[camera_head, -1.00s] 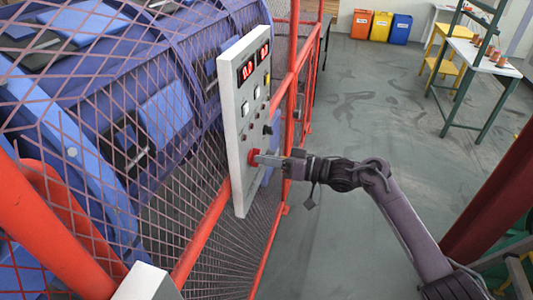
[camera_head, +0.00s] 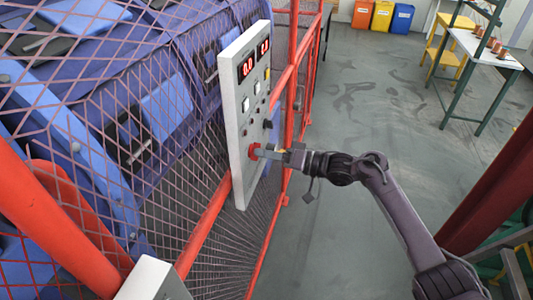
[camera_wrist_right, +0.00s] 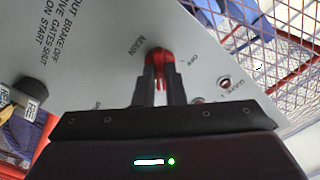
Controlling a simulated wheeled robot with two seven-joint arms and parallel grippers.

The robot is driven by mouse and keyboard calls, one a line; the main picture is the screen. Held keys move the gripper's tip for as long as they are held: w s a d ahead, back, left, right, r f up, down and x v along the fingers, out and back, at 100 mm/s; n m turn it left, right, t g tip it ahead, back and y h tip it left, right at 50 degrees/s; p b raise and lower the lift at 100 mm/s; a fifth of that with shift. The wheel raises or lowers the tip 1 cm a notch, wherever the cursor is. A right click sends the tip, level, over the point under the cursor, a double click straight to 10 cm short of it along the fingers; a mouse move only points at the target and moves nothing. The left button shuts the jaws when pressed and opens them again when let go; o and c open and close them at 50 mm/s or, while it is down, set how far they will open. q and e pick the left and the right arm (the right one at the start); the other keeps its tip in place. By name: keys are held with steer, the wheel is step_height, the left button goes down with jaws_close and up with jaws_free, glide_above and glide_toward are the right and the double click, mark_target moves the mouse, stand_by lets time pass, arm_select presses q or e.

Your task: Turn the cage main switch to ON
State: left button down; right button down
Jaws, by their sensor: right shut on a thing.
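The grey control panel (camera_head: 238,120) is mounted on the red-framed mesh cage and carries red digital displays. A red rotary switch (camera_head: 254,151) sits low on its face. In the right wrist view the same red switch (camera_wrist_right: 158,58) shows near the printed words "MAIN" and "OFF"; the "ON" mark is not clearly readable. My right gripper (camera_head: 264,152) reaches in from the right, and its fingers (camera_wrist_right: 159,85) are shut on the red switch's handle. The fingers partly hide the handle. My left gripper is not in view.
A black knob (camera_wrist_right: 30,90) and a small toggle (camera_wrist_right: 225,84) flank the switch on the panel. The cage mesh and red rail (camera_head: 205,225) run close beside it. The grey floor (camera_head: 360,130) to the right is open. A work table (camera_head: 485,48) stands far right.

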steer(key=c, duration=1.5)
jaws_free()
steer(key=b+v, duration=0.3)
steer(key=v, duration=0.4)
steer(key=shift+d, duration=0.4)
